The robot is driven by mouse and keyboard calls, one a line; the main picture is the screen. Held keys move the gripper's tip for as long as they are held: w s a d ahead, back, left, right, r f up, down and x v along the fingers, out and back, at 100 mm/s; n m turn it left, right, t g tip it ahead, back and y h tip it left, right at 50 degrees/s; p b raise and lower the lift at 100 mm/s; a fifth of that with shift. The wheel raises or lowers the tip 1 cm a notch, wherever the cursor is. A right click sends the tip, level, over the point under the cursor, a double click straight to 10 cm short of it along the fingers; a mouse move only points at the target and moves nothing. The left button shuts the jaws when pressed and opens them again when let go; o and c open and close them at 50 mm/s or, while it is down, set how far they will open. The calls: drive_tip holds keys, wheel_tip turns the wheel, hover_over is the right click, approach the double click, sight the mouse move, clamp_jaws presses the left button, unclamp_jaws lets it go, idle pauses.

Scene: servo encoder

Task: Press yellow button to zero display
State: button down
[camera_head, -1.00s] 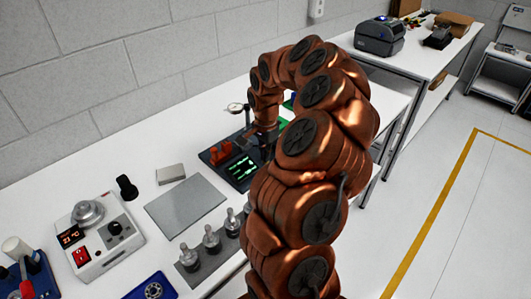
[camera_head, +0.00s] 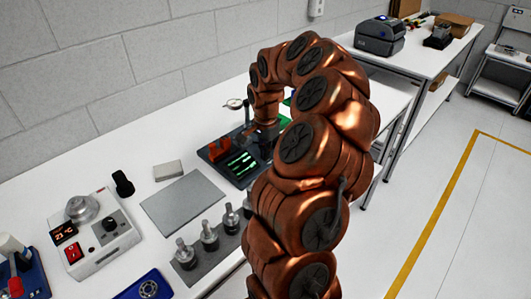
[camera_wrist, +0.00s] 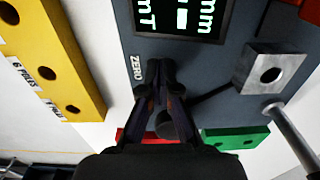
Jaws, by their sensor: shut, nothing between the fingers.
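The dark panel (camera_wrist: 215,85) fills the middle of the wrist view. Its display (camera_wrist: 183,15) glows with pale green characters at the top edge, only partly in frame. My gripper (camera_wrist: 158,70) is shut and empty, with its fingertips over the panel just right of the white ZERO label (camera_wrist: 137,75). No yellow button shows; the fingers cover the spot beside the label. I cannot tell whether the tips touch the panel. In the head view the display (camera_head: 242,163) is lit, and my arm bends down to the panel's right side.
A yellow block with holes (camera_wrist: 62,62) stands left of the panel in the wrist view. A grey metal block (camera_wrist: 272,70), a rod, a red part (camera_wrist: 135,135) and a green part (camera_wrist: 235,138) are close by. A grey plate (camera_head: 183,201) lies nearby in the head view.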

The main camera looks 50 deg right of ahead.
wheel_tip(320, 180, up, 14)
drive_tip(key=b, duration=0.2)
drive_tip(key=shift+b, duration=0.4)
idle(0.9)
drive_tip(key=s+a+n, duration=0.3)
drive_tip(key=a+n, duration=0.2)
drive_tip(key=a, duration=0.6)
drive_tip(key=s+a+n, duration=0.2)
drive_tip(key=a+n, duration=0.3)
drive_tip(key=a, duration=0.6)
drive_tip(key=s+a+f+n, duration=0.2)
drive_tip(key=s+a, duration=0.1)
drive_tip(key=s, duration=0.3)
drive_tip(key=s+a+f+n+g+p, duration=0.1)
drive_tip(key=s+a+f+n, duration=0.1)
drive_tip(key=s, duration=0.4)
drive_tip(key=s+a+f+n+g, duration=0.1)
drive_tip(key=s+a+f+n, duration=0.2)
drive_tip(key=s, duration=0.4)
drive_tip(key=a+n, duration=0.1)
drive_tip(key=a, duration=0.1)
drive_tip(key=shift+a, duration=0.3)
drive_tip(key=shift+f, duration=0.1)
